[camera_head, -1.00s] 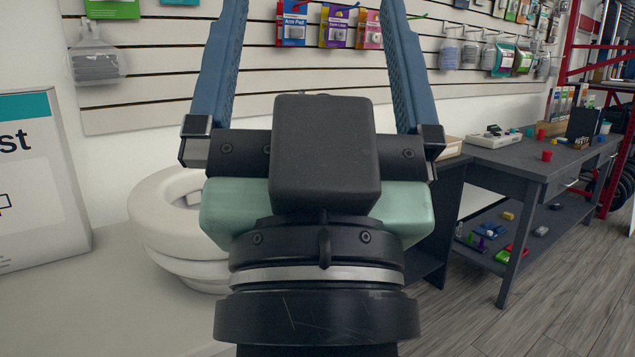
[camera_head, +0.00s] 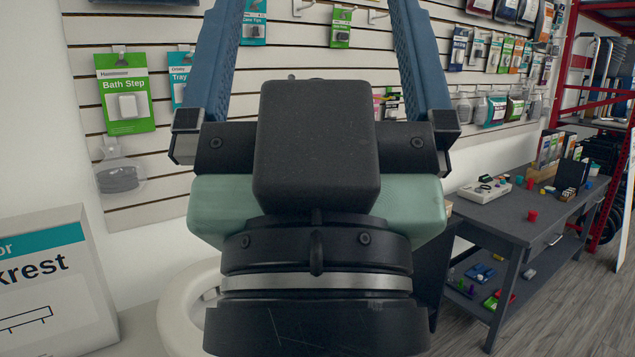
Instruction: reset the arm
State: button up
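My gripper (camera_head: 313,20) fills the middle of the head view, pointing up and away. Its two blue fingers stand wide apart and run to the top edge, where the tips are cut off. Nothing shows held between them; only the wall display is seen through the gap. The black and pale green gripper body and wrist hide part of what is behind.
A slatted wall display (camera_head: 165,150) with hanging packages is behind my gripper. A white ring-shaped seat (camera_head: 180,315) is partly hidden at lower left, beside a backrest box (camera_head: 55,285). A dark workbench (camera_head: 510,215) and red rack (camera_head: 590,90) stand right, with wooden floor in front.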

notch_tip(320, 180, up, 9)
jog(key=p, duration=0.7)
jog(key=shift+r, duration=0.15)
